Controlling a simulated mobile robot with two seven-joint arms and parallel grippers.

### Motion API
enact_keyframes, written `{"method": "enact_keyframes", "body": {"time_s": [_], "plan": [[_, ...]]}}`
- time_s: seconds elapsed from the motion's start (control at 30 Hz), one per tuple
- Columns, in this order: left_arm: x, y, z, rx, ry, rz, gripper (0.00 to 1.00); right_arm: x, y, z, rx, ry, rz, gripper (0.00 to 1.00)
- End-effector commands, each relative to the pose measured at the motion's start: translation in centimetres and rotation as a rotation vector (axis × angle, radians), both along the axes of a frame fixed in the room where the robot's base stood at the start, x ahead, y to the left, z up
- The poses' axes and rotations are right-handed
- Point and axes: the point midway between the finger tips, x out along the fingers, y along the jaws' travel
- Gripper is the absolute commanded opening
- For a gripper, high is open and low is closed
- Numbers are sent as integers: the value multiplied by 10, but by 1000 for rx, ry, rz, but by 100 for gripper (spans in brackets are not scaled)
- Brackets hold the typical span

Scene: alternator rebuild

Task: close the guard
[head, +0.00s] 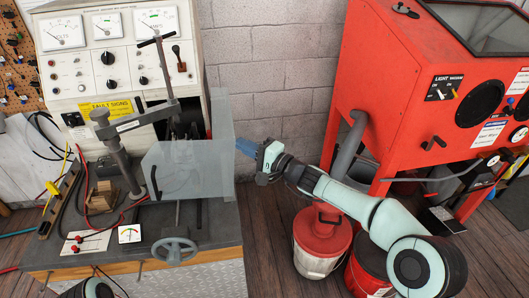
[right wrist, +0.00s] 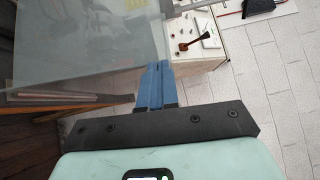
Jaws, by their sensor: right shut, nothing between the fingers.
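The guard is a translucent grey panel (head: 188,170) with a dark curved handle (head: 155,182) near its left edge. It stands upright over the front right of the test bench, beside a second clear panel (head: 222,125) at the bench's right side. My right gripper (head: 243,146) is shut and empty, with its blue fingers just right of the panels. In the right wrist view the fingers (right wrist: 155,86) lie beside the edge of a clear sheet (right wrist: 85,45); I cannot tell whether they touch it. My left gripper is not in view.
The bench (head: 213,228) carries a clamp post (head: 122,158), a handwheel (head: 174,251) and a small meter (head: 129,234). A red blast cabinet (head: 375,95) stands at right. Wooden floor shows between bench and buckets.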

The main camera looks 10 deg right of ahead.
Motion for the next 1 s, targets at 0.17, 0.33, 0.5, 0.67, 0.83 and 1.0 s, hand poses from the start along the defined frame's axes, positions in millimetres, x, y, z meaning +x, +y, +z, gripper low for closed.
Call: {"method": "enact_keyframes", "body": {"time_s": [0.17,0.33,0.5,0.67,0.83,1.0], "plan": [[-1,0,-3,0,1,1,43,-1,20,3,-76,-3,0,0],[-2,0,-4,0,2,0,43,-1,30,4,-114,-5,-1,0],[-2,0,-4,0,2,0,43,-1,33,4,-124,-3,0,0],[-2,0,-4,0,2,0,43,-1,35,4,-124,-3,3,0],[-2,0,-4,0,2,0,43,-2,36,5,-123,-3,6,0],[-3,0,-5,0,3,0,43,-2,33,4,-123,-5,7,0]]}}
